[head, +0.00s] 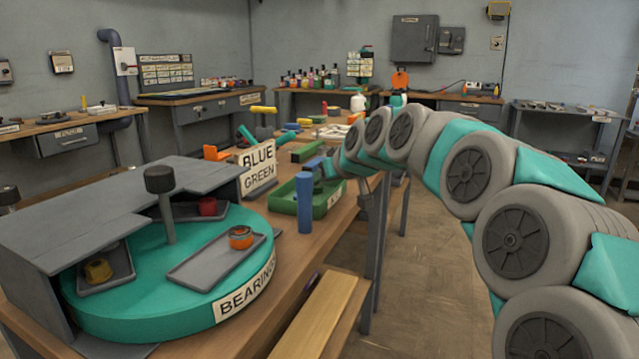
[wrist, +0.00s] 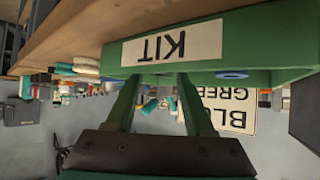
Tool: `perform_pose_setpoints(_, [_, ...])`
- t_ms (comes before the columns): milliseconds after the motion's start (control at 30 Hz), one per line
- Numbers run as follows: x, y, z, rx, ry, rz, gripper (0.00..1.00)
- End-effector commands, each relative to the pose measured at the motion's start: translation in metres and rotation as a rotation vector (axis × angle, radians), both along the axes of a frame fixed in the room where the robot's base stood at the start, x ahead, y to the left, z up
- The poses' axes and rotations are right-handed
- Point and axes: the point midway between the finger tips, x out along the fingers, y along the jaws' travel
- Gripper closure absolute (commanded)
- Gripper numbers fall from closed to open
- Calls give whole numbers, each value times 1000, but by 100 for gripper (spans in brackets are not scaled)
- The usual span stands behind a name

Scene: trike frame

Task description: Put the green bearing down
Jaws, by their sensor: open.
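The green kit tray (head: 322,207) stands on the workbench in the head view, and its wall with the KIT label shows upside down in the wrist view (wrist: 110,57). My gripper (wrist: 160,82) is open, with its two fingers apart at the tray's edge and no bearing visible between them. In the head view my gripper (head: 328,170) is small, at the tray's far right side. I cannot make out a green bearing in either view. A blue round part (wrist: 232,75) shows at the tray's edge. The inside of the tray is mostly hidden.
A teal turntable (head: 150,300) labelled BEARINGS carries trays with orange (head: 240,237), red (head: 207,206) and yellow (head: 97,270) parts. A blue post (head: 304,203) stands before the tray. A BLUE GREEN sign (head: 258,168) stands behind. Floor at right is clear.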

Motion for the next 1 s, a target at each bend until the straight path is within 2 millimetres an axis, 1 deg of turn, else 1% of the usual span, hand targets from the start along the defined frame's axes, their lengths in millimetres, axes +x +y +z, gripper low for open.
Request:
perform_pose_setpoints(167, [-18, -13, 17, 2, -7, -3, 47])
perform_pose_setpoints(400, [-53, -35, 45, 2, -6, -2, 47])
perform_pose_setpoints(600, [-73, -48, 60, 1, -2, -1, 47])
perform_pose_setpoints(733, [-77, -50, 63, 0, 0, 0, 47])
perform_pose_setpoints(1000, [-77, -50, 62, 0, 0, 0, 47])
